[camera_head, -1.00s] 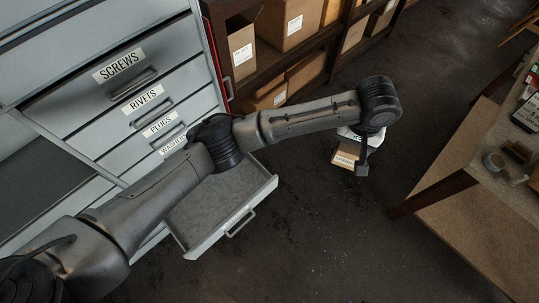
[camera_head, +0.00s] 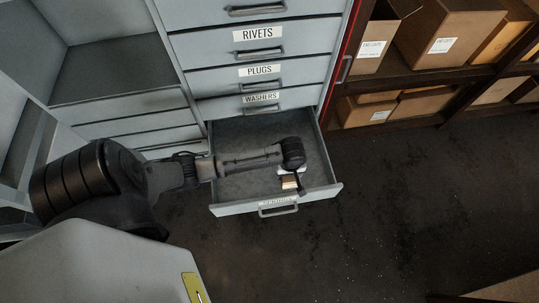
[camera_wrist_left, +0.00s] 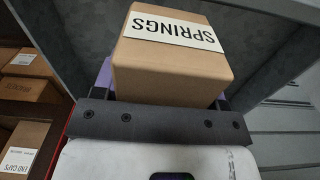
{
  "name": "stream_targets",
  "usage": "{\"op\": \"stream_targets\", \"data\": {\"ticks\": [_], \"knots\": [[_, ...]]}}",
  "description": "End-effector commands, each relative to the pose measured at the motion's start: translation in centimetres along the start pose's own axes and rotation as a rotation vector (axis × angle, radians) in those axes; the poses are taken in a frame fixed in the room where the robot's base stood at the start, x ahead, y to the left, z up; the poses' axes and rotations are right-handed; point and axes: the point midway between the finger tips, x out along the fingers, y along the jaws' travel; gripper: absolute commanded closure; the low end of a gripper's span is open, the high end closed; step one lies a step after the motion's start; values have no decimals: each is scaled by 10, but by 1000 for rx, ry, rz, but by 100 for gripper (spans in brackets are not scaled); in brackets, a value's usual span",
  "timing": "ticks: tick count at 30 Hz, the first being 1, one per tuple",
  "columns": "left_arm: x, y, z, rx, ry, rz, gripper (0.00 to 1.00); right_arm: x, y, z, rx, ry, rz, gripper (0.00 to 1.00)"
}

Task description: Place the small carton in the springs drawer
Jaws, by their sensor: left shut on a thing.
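The small carton is a brown box with a white SPRINGS label; in the left wrist view the carton (camera_wrist_left: 172,70) fills the middle, held between the jaws. My left gripper (camera_head: 290,180) is shut on it and hangs over the open drawer in the head view, near its front right part. Only a small part of the carton shows there, below the wrist. The springs drawer (camera_head: 240,190) is the pulled-out lowest grey drawer, its front label partly hidden or too small to read. Whether the carton touches the drawer floor cannot be told. My right gripper is not in view.
Closed drawers labelled RIVETS (camera_head: 258,34), PLUGS (camera_head: 259,71) and WASHERS (camera_head: 259,98) stand above the open drawer. A dark shelf with several cartons (camera_head: 440,40) is at the right. The floor (camera_head: 390,220) to the right is clear.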

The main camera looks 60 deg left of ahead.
Motion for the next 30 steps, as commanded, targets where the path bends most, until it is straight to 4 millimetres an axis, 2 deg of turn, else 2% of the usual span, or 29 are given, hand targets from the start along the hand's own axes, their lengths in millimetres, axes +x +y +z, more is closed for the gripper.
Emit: {"op": "stream_targets", "data": {"ticks": [3,10,21,30], "knots": [[11,-15,-9,-31,0,1,65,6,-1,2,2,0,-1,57],[27,-33,-27,-51,0,-1,65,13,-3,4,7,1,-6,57],[72,-72,-88,-52,0,-2,65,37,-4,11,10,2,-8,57],[86,-86,-112,-50,-2,1,65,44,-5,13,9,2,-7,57]]}}
